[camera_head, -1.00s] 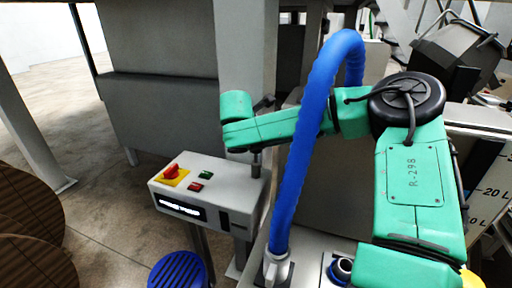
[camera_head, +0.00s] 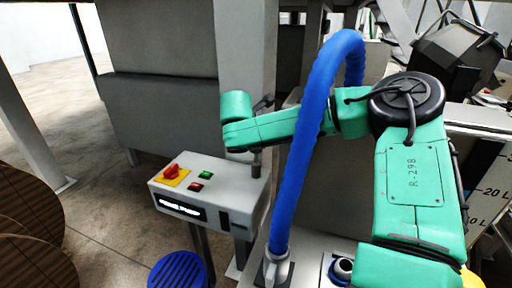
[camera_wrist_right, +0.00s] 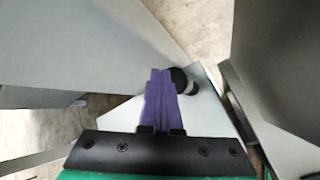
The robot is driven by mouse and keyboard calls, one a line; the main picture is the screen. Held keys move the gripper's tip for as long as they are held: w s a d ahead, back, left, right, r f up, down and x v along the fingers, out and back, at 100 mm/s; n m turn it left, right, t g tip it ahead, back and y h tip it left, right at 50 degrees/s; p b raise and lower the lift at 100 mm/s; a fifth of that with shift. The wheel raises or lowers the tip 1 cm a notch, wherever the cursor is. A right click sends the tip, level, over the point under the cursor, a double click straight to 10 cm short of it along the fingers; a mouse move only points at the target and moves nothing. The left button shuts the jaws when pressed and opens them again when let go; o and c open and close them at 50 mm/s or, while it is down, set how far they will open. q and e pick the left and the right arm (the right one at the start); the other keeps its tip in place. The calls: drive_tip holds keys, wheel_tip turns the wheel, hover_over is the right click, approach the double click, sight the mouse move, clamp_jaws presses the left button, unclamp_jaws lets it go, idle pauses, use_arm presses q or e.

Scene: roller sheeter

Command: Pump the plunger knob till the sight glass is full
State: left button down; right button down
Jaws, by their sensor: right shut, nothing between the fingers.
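In the right wrist view my right gripper (camera_wrist_right: 160,72) has its purple fingers pressed together with nothing between them. A dark round knob (camera_wrist_right: 181,80) on a light stem lies just right of the fingertips, over a pale grey surface. I cannot tell whether fingers and knob touch. In the head view a pale panel (camera_head: 492,170) at the right edge carries a scale with marks such as 20 L. The sight glass and its level cannot be made out there. The right gripper's fingers are not clearly visible in the head view. My left gripper is not in view.
A grey control box (camera_head: 212,190) with a red switch and buttons stands left of centre. A thick blue hose (camera_head: 292,170) arches up in front of my green arm. A blue round slatted seat (camera_head: 180,272) is below. Open floor (camera_head: 110,215) lies to the left.

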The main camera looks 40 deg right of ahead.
drive_tip(key=shift+f, duration=0.1)
drive_tip(key=shift+f, duration=0.3)
drive_tip(key=shift+s+f+b, duration=0.1)
drive_tip(key=shift+f+b, duration=0.9)
drive_tip(key=shift+f, duration=1)
idle(1.4)
drive_tip(key=shift+r+p, duration=2.35)
drive_tip(key=shift+p, duration=0.15)
wheel_tip(320, 180, up, 5)
drive_tip(key=p, duration=0.5)
drive_tip(key=shift+r, duration=0.15)
